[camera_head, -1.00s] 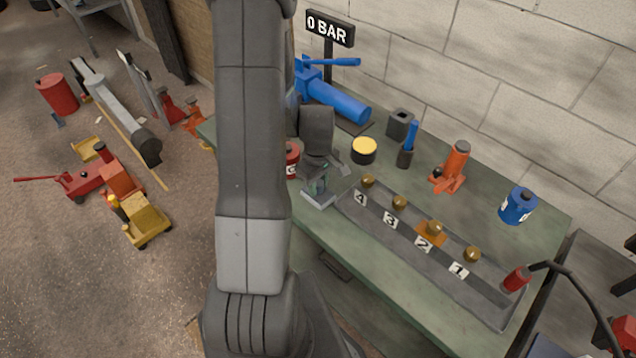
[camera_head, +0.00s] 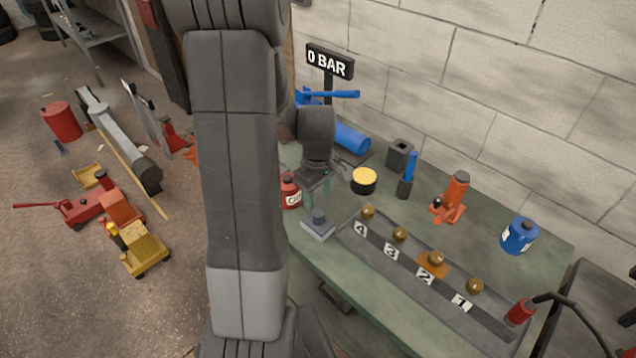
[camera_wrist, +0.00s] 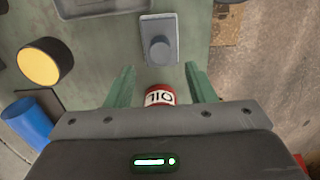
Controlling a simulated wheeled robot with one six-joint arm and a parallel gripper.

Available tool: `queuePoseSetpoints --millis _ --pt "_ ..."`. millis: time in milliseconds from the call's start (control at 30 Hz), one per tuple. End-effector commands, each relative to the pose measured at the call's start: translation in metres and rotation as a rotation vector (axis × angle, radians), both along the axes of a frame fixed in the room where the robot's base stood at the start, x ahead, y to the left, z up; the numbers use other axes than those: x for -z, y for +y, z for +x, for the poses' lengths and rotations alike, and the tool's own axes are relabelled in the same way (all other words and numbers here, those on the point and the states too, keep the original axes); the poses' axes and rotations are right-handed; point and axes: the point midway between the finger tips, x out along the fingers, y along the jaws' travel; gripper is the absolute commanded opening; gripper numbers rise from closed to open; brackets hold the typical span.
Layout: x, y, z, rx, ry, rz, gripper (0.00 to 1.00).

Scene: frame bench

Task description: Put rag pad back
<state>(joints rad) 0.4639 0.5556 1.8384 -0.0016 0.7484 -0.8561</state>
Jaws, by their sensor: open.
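A grey square pad with a darker knob on top (camera_head: 318,228), which I take to be the rag pad, lies flat on the green bench beside the left end of the numbered tray. It also shows in the wrist view (camera_wrist: 160,45), ahead of my fingertips. My gripper (camera_head: 318,195) is above the pad, apart from it. In the wrist view its two green fingers (camera_wrist: 160,68) are spread with nothing held between them. An orange square (camera_head: 432,266) lies under the brass knob at number 2; I cannot tell its material.
A red oil can (camera_head: 291,192) stands close to my gripper on the left. The long grey tray (camera_head: 395,259) holds brass knobs.

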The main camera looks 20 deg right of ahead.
Motion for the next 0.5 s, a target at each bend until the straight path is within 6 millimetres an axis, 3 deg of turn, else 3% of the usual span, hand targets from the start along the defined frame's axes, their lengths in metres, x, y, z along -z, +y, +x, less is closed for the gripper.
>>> queuePoseSetpoints --millis 200,500 --pt "-0.031 0.000 0.000 0.000 -0.003 -0.001 0.50" --pt "-0.043 0.000 0.000 0.000 0.000 0.000 0.50"
